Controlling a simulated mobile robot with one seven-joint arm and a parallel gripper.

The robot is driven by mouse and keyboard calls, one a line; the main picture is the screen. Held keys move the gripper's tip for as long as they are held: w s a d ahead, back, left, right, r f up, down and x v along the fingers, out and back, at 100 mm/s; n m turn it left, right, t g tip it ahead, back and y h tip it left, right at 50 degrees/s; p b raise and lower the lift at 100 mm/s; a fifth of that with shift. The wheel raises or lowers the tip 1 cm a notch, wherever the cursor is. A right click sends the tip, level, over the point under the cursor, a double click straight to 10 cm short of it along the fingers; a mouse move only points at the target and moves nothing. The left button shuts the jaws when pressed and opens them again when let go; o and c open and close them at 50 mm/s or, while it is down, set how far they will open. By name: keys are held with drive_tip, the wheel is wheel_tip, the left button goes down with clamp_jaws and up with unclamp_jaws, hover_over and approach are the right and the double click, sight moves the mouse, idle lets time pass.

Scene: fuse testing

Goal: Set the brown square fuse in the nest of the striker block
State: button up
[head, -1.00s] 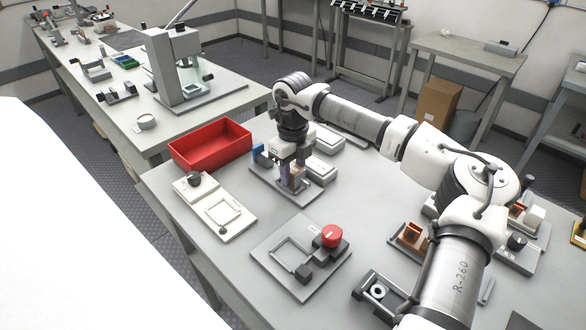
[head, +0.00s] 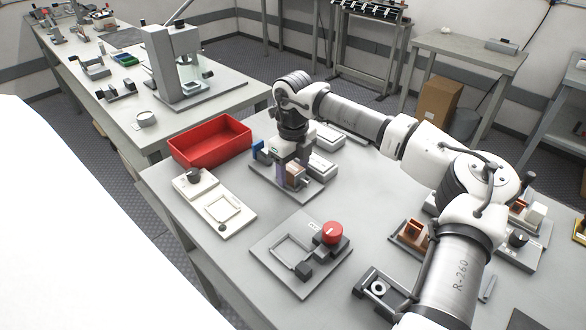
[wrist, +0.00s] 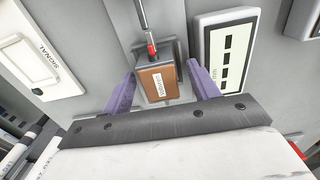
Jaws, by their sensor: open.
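The brown square fuse (wrist: 156,85) with a white label shows in the wrist view between my two purple fingers, with a gap on each side. My gripper (wrist: 163,88) is open around it, touching neither side as far as I can see. In the head view the fuse (head: 293,172) is at my gripper (head: 291,179), low over a grey base plate (head: 284,199), which appears to be the striker block. A metal rod with a red tip (wrist: 152,50) ends at the fuse's far edge. The nest is hidden, so I cannot tell how the fuse sits in it.
A red bin (head: 211,146) stands left of my gripper. A cream fixture (head: 229,223) and a grey fixture with a red knob (head: 333,234) lie nearer. White boxes stand just behind and right. A panel with black bars (wrist: 228,55) is close to the right finger.

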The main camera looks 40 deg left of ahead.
sight(293, 167)
wheel_tip(293, 167, up, 14)
drive_tip(key=b, duration=0.2)
drive_tip(key=shift+f, duration=0.15)
